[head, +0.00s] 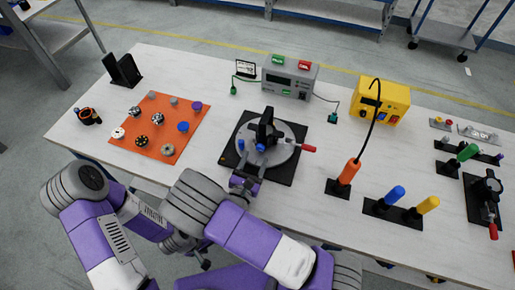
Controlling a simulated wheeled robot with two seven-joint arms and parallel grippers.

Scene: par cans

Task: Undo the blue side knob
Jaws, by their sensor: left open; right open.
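A black upright fixture (266,128) stands on a grey round plate (284,150) over a black base. A small blue knob (260,147) shows low on the fixture's front left side. Another small blue spot (240,145) shows at the plate's left edge. My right gripper (247,166) is open just in front of these blue parts, over the base's near edge. It is too small to tell whether it touches either. My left gripper (205,263) is open and empty, low in front of the table, away from the fixture. My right arm hides some of the table's front edge.
A red-tipped handle (307,148) sticks out right of the fixture. An orange mat (150,108) with several knobs lies at left. A grey meter (290,78), a yellow box (382,100) and an orange-handled tool (348,172) stand behind and right. Bare table lies between mat and fixture.

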